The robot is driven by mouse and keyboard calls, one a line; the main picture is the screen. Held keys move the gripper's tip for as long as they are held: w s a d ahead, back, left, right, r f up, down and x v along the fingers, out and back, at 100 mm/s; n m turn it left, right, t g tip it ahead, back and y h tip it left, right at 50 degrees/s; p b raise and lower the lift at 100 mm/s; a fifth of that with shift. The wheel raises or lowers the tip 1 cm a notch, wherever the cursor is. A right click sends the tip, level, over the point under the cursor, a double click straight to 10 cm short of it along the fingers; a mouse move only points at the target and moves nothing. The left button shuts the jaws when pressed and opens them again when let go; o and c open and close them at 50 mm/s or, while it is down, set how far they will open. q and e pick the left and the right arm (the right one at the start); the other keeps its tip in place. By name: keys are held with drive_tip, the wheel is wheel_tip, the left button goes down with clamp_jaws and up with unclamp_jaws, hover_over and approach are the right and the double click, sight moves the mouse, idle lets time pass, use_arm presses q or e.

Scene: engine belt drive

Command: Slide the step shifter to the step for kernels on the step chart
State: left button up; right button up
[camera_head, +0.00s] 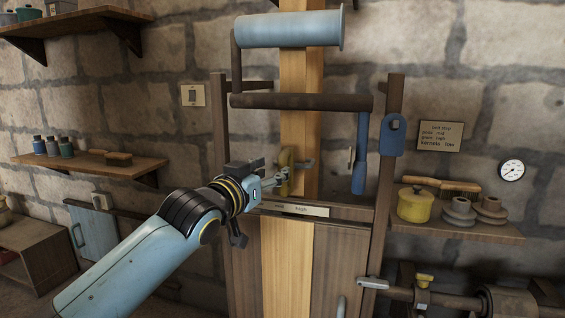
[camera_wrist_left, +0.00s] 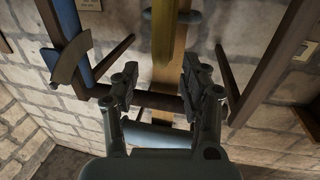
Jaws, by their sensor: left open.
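The step chart (camera_head: 441,136) hangs on the wall at the right; its small lettering appears to put kernels at low. A yellow handle with grey metal beside it, which looks like the step shifter (camera_head: 284,160), stands in front of the tan belt (camera_head: 305,130). Below it is a pale label strip (camera_head: 294,209); its words are hard to read, the right one perhaps "high". My left gripper (camera_head: 277,179) is open at the yellow handle and partly hides it. In the left wrist view the open fingers (camera_wrist_left: 158,80) flank the belt (camera_wrist_left: 176,60); contact cannot be told. My right gripper is not in view.
A light blue drum (camera_head: 290,29) and a dark shaft (camera_head: 300,102) cross above. A blue lever (camera_head: 361,155) hangs right of the belt. Wooden posts (camera_head: 386,150) frame the drive. A right shelf (camera_head: 460,230) holds a yellow pot (camera_head: 414,205) and stepped pulleys.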

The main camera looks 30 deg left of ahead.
sight(279, 166)
use_arm(q)
drive_tip(key=w, duration=0.6)
drive_tip(key=shift+a, duration=0.1)
drive_tip(key=shift+f, duration=0.1)
clamp_jaws()
